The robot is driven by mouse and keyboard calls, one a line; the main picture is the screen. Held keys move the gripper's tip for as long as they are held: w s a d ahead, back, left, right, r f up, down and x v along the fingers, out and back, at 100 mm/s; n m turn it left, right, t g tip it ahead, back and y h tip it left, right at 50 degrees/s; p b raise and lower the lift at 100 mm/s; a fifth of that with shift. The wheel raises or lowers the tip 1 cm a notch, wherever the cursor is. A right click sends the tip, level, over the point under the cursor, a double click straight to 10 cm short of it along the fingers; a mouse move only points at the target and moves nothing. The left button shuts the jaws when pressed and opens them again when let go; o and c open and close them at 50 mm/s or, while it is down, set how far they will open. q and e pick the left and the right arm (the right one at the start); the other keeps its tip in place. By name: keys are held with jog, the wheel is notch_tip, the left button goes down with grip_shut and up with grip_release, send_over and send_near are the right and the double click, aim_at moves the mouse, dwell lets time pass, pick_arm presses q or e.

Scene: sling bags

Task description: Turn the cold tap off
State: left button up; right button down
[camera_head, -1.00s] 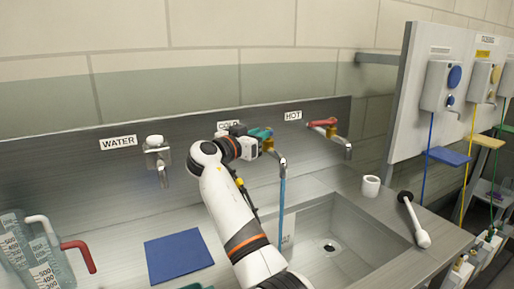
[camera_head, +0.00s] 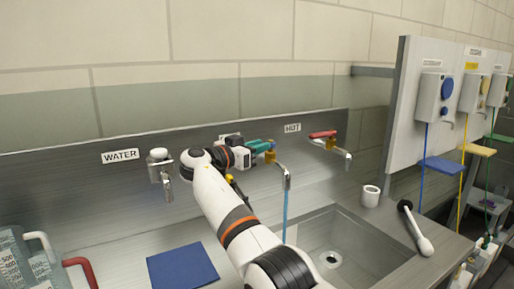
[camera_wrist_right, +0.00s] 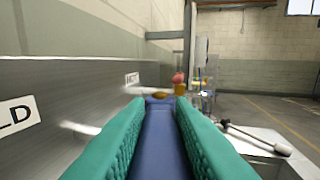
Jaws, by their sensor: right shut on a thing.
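The cold tap (camera_head: 285,172) sticks out from the back panel between the water tap and the hot tap. A blue stream (camera_head: 285,215) runs from its spout into the sink. My right gripper (camera_head: 262,146) is at the top of this tap, its green fingers pointing right along the panel. In the right wrist view, the green fingers (camera_wrist_right: 158,140) are shut on a long blue handle (camera_wrist_right: 158,150) that lies between them. The COLD label is mostly hidden behind my right arm. My left gripper is not in view.
The hot tap (camera_head: 331,140) with a red handle is to the right of the cold tap. The water tap (camera_head: 160,170) is to the left. A sink (camera_head: 372,232), a white cup (camera_head: 371,195), a brush (camera_head: 415,229), a blue mat (camera_head: 183,267) and jugs (camera_head: 28,262) are around.

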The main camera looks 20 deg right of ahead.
jog(key=c, duration=1.2)
grip_release()
jog(key=shift+c, duration=0.2)
notch_tip(320, 180, up, 10)
jog(key=shift+p, duration=0.8)
jog(key=shift+c, duration=0.2)
